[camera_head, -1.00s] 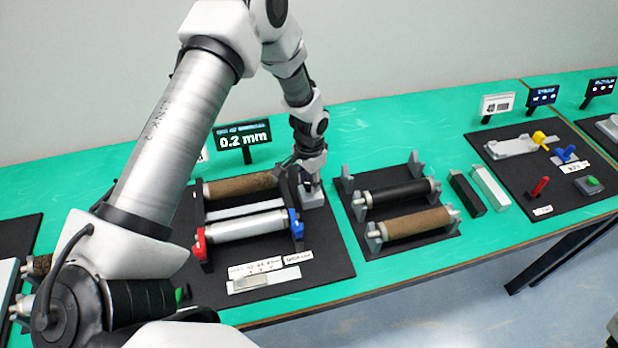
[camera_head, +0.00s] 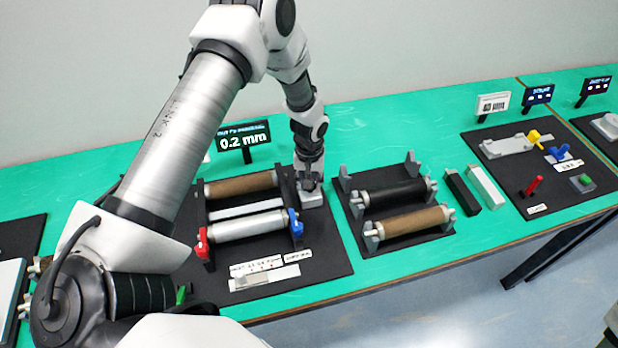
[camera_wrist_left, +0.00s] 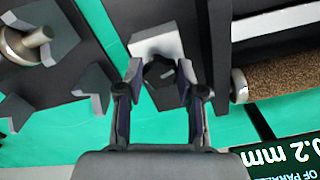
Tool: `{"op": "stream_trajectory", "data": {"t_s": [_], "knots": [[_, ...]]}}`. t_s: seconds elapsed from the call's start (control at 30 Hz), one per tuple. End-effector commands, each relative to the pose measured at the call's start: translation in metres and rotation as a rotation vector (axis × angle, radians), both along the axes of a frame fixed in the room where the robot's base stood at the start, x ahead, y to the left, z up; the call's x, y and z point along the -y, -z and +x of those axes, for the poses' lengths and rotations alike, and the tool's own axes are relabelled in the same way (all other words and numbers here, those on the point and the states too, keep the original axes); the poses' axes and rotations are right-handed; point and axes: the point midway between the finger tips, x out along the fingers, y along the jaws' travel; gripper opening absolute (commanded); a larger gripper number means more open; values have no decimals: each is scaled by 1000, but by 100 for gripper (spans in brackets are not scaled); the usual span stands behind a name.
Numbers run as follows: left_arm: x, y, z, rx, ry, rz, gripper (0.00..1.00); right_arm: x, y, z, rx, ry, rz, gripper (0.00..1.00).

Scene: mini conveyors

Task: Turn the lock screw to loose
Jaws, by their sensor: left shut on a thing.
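The lock screw is a small black knob (camera_wrist_left: 160,71) on a pale grey block (camera_wrist_left: 152,42) in the left wrist view. The block (camera_head: 313,199) also shows in the head view, at the back right corner of the black plate with the rollers. My left gripper (camera_wrist_left: 160,88) points down over the block, its two fingers on either side of the knob and shut on it. In the head view the gripper (camera_head: 310,183) largely hides the knob. How far the screw is turned cannot be told. My right gripper is not in view.
Beside the block stands a frame with a brown roller (camera_head: 240,185) and a silver roller (camera_head: 248,226) with red and blue end levers. A display (camera_head: 243,140) reading 0.2 mm stands behind. A rack with black and brown rollers (camera_head: 413,222) is close on the right.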

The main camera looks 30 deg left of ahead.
Motion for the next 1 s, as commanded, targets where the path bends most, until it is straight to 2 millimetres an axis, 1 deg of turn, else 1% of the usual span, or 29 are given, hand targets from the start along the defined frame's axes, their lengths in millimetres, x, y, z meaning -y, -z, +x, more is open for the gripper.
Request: {"op": "stream_trajectory", "data": {"t_s": [0.03,0.57,0.6,0.63,0.9,1.0], "knots": [[1,2,-3,-10,-12,-1,2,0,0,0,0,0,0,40],[1,3,-3,-9,-37,0,2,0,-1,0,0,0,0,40],[1,2,-3,-8,-37,-1,51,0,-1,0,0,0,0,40],[1,2,-3,-8,-37,-1,62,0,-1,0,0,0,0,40],[0,1,-1,-3,-36,-1,62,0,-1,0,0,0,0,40],[0,-3,0,-1,-36,-1,62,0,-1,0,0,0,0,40]]}}
